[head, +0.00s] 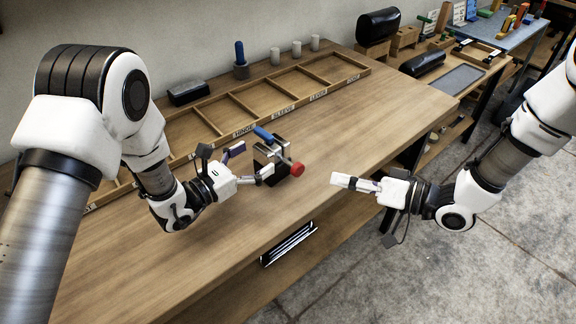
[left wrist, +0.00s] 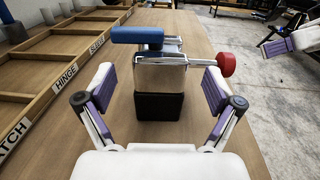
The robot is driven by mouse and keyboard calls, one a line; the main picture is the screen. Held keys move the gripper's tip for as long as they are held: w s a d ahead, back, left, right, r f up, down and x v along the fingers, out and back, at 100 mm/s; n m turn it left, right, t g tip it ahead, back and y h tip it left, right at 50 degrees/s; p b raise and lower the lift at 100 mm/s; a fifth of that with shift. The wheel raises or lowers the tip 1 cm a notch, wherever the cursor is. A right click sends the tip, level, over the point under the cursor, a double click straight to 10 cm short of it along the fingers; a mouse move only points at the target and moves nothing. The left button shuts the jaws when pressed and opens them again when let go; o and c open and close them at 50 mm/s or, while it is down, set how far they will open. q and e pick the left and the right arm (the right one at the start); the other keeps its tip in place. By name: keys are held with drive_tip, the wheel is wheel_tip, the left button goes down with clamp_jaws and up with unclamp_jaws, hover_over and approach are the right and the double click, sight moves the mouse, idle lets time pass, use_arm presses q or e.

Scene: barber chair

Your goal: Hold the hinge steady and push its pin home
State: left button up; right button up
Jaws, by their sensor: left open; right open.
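A silver metal piece, which I take to be the hinge (left wrist: 163,76), sits on a black block (left wrist: 158,107) on the bench; the block also shows in the head view (head: 268,181). A rod with a red knob (head: 297,169), possibly the pin, sticks out of its right side; the knob also shows in the left wrist view (left wrist: 226,64). A blue bar (left wrist: 137,35) lies across the top. My left gripper (head: 251,164) is open beside the block, which stands ahead between its purple-padded fingers (left wrist: 158,98). My right gripper (head: 338,181) is open and empty, right of the red knob.
A compartment tray (head: 222,129) with labels, including HINGE (left wrist: 66,76), runs along the back of the bench (head: 395,115). Behind it are a blue-handled tool in a holder (head: 240,66), a dark box (head: 188,93) and several pale cylinders (head: 297,48). The bench right of the tray is clear.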

sight(272, 147)
use_arm(q)
drive_tip(key=x, duration=0.5)
drive_tip(key=shift+w+d, duration=0.2)
drive_tip(key=shift+d, duration=0.1)
clamp_jaws()
